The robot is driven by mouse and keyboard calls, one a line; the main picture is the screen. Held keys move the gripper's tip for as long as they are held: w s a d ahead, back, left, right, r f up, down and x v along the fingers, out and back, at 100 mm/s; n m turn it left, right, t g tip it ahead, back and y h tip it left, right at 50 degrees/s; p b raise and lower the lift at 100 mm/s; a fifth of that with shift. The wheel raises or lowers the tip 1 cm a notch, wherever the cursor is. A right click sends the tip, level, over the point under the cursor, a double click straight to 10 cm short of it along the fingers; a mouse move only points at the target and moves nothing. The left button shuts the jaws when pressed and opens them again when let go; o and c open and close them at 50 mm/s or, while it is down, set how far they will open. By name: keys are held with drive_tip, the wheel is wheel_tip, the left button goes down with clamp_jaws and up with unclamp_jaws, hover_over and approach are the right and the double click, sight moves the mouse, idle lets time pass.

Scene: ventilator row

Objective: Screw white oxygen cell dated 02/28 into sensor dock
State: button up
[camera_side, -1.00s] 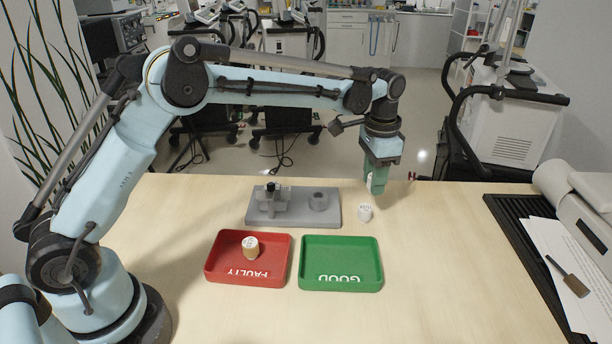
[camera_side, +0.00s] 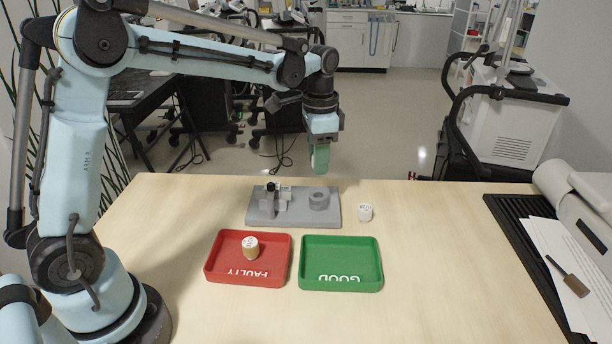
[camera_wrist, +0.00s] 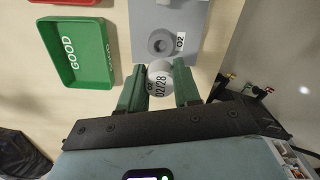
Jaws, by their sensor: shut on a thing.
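My gripper (camera_side: 320,168) is shut on a white cell marked O2 02/28 (camera_wrist: 160,78), held between its green fingers in the wrist view (camera_wrist: 159,88). In the side view the fingers hide the held cell. The gripper hangs in the air above the grey sensor dock (camera_side: 255,219), near its right end. The dock's round socket (camera_side: 319,200) looks empty; in the wrist view the socket (camera_wrist: 162,43), beside an O2 label, shows just beyond the held cell, apart from it.
Another white cell (camera_side: 365,213) stands on the table right of the dock. A tan-sided cell with a white top (camera_side: 251,246) stands in the red FAULTY tray (camera_side: 214,268). The green GOOD tray (camera_side: 340,262) is empty. A black mat with papers lies far right.

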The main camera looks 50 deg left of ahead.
drive_tip(key=shift+f, duration=2.3)
drive_tip(key=shift+f, duration=1.15)
idle(0.6)
drive_tip(key=o, duration=0.9)
drive_tip(key=shift+r, duration=0.25)
drive_tip(key=shift+r, duration=0.3)
drive_tip(key=shift+w, duration=0.1)
